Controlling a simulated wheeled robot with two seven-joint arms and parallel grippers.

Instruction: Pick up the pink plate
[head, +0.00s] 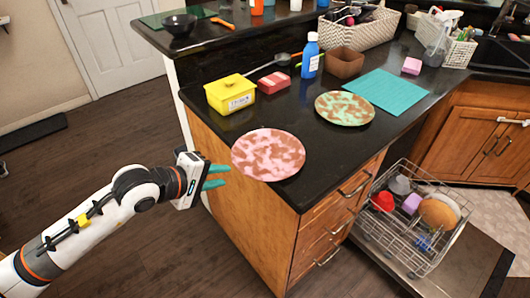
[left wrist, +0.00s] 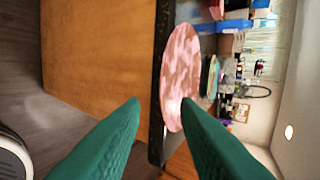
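The pink plate (head: 268,154), pink with brown blotches, lies flat on the black counter at its near left corner, its left edge at the counter's edge. My left gripper (head: 222,177) is just left of the plate, beside the counter's side, with its two green fingers apart and nothing between them. In the left wrist view the open fingers (left wrist: 160,112) point toward the counter edge, and the pink plate (left wrist: 179,75) shows beyond them, apart from both fingertips. My right gripper is not in view.
A green blotched plate (head: 345,108) lies behind right of the pink plate. A yellow box (head: 230,94), a red box (head: 273,83) and a blue bottle (head: 310,56) stand farther back. An open dishwasher rack (head: 412,215) is at the lower right.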

